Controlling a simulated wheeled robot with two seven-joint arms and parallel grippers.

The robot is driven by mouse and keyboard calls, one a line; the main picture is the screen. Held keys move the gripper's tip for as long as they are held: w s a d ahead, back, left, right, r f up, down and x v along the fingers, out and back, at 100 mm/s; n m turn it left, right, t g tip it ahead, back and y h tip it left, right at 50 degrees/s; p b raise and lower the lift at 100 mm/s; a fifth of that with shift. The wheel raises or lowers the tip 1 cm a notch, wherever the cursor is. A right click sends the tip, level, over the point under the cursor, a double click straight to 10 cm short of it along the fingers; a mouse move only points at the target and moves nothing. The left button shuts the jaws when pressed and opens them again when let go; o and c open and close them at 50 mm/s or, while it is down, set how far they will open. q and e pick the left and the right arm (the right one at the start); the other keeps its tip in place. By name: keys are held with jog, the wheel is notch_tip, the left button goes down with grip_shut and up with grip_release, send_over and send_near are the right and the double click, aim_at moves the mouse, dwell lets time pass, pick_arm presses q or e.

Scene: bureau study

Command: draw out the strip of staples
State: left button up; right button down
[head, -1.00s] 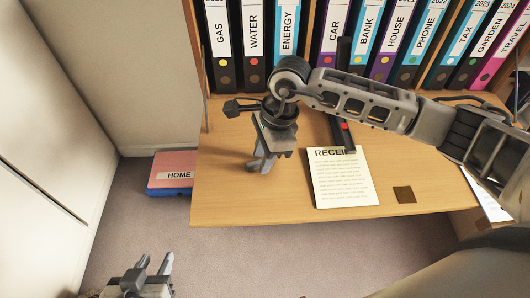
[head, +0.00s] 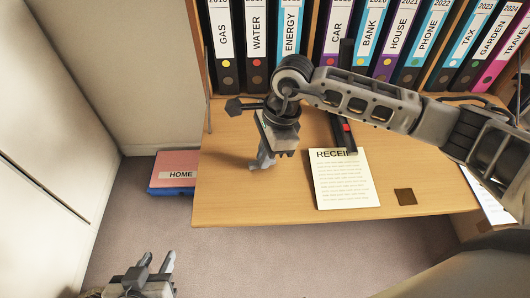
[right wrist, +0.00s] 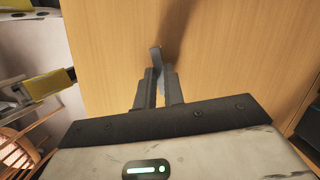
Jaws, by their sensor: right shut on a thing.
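My right gripper (head: 262,163) hangs over the left part of the desk, fingers pointing down. In the right wrist view its fingers (right wrist: 158,88) are shut on a small thin grey piece, which looks like the strip of staples (right wrist: 155,54). Only its end shows past the fingertips. A long black thing with a red mark, apparently the stapler (head: 346,134), lies right of the gripper, partly hidden by my right arm. My left gripper (head: 156,262) is low at the left, off the desk, its two fingers apart and empty.
A receipt sheet (head: 343,180) and a small dark brown square (head: 405,197) lie on the desk (head: 228,195). Labelled binders (head: 256,45) line the back. A pink and blue HOME folder (head: 173,170) sits left of the desk. The desk's front left is clear.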

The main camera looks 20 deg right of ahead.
jog(key=shift+a+p+v, duration=0.2)
jog(key=shift+p+v, duration=0.3)
jog(key=shift+v, duration=0.35)
jog(key=shift+a+p+v, duration=0.2)
jog(key=shift+p+v, duration=0.3)
jog(key=shift+v, duration=0.4)
jog(key=shift+a+p+v, duration=0.25)
jog(key=shift+p+v, duration=0.25)
jog(key=shift+v, duration=0.35)
jog(key=shift+r, duration=0.2)
